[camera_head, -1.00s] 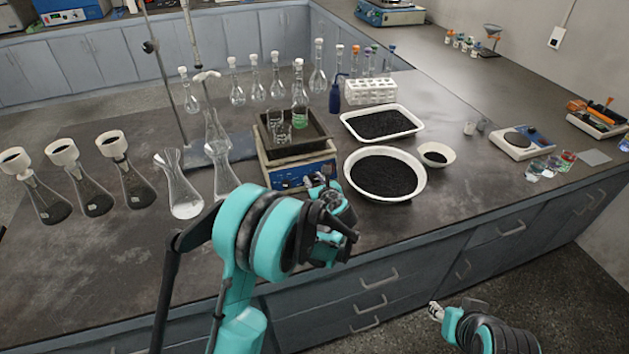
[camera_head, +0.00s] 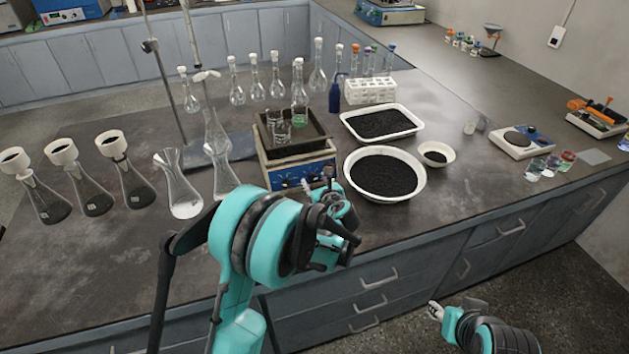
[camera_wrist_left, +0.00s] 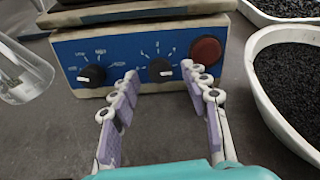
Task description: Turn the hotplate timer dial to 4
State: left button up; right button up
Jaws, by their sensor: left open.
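The hotplate (camera_head: 295,163) stands near the bench's front edge with a blue front panel (camera_wrist_left: 125,52). In the left wrist view the panel has a left black dial (camera_wrist_left: 92,76), a right black dial (camera_wrist_left: 160,70) with a scale of small marks around it, and a round red button (camera_wrist_left: 206,50). The scale labels are too blurred to read surely. My left gripper (camera_wrist_left: 159,80) is open, its fingers on either side of the right dial, in front of the panel; contact cannot be told. It also shows in the head view (camera_head: 318,188). My right gripper (camera_head: 434,310) hangs low, beyond the bench front.
A dark tray (camera_head: 316,128) with glass beakers sits on the hotplate. A round white bowl of black grains (camera_head: 421,182) stands close to its right. An Erlenmeyer flask (camera_head: 226,183) stands close left. A squeeze bottle and tube rack are behind. Open bench lies at front left.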

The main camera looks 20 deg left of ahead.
pick_arm(q)
jog(key=v, duration=1)
jog(key=shift+s+r, duration=0.15)
jog(key=shift+s, duration=0.05)
jog(key=s+a+r+n+g+h, duration=0.3)
jog(key=s+a+n, duration=0.2)
jog(key=s+n, duration=0.65)
jog(key=s+d+f+n+g+h, duration=0.1)
jog(key=s+n+h, duration=0.3)
jog(key=s+n, duration=1.1)
jog(key=shift+s+d+f+n+g, duration=0.2)
jog(key=shift+s+d+n+g, duration=0.1)
jog(key=shift+d+n, duration=0.3)
jog(key=shift+w+a, duration=0.15)
